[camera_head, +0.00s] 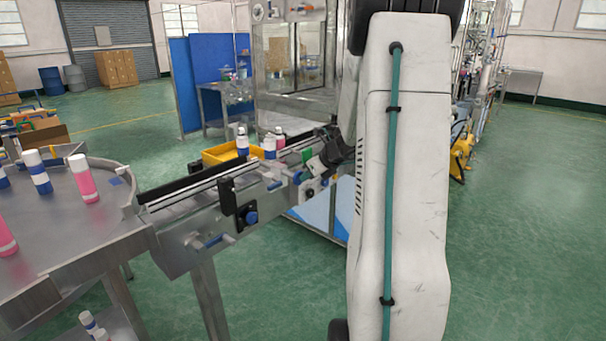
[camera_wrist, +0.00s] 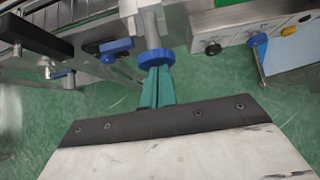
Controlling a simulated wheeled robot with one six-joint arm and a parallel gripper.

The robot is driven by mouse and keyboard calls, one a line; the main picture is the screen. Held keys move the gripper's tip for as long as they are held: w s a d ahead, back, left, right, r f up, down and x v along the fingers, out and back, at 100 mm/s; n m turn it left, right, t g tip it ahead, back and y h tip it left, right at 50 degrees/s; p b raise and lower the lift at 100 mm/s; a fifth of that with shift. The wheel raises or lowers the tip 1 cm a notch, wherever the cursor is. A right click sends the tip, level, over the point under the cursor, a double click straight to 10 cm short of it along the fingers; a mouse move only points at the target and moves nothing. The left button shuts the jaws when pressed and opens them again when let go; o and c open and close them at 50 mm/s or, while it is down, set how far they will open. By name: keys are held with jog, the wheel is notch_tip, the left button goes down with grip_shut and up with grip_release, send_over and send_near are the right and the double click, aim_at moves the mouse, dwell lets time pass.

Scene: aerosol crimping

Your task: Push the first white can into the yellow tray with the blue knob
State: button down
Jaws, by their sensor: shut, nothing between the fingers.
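The yellow tray (camera_head: 220,154) is behind the conveyor in the head view, partly hidden by cans and the rail. A white can with a blue band (camera_head: 243,140) stands in front of its right part; I cannot tell whether it is in the tray or on the belt. Another white and blue can (camera_head: 270,148) stands to its right, with a pink and white can (camera_head: 280,139) beyond. In the wrist view, the blue knob (camera_wrist: 156,58) sits on a grey shaft. My gripper (camera_wrist: 157,80), with teal fingers, is shut and empty, its tips right at the knob's near side; contact is unclear.
The conveyor (camera_head: 175,208) runs from the round steel table (camera_head: 60,260) at left, which holds several white, blue and pink cans. Blue clamp handles (camera_wrist: 115,46) and a control box (camera_wrist: 240,35) flank the knob.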

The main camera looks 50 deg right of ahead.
jog(key=v, duration=1)
jog(key=shift+f, duration=0.1)
dwell(0.4)
jog(key=s+a+r+m+g, duration=0.1)
jog(key=s+a+m, duration=0.5)
jog(key=a+m, duration=0.6)
jog(key=s+a+r+m+g, duration=0.1)
jog(key=s+a+m+g, duration=0.3)
jog(key=a+m, duration=0.8)
jog(key=s+a+r+m+g, duration=0.1)
jog(key=s+a+m+g, duration=0.1)
jog(key=s+a+m, duration=0.6)
jog(key=a+m, duration=0.4)
jog(key=a, duration=0.3)
jog(key=shift+s+g, duration=0.3)
jog(key=shift+s, duration=0.05)
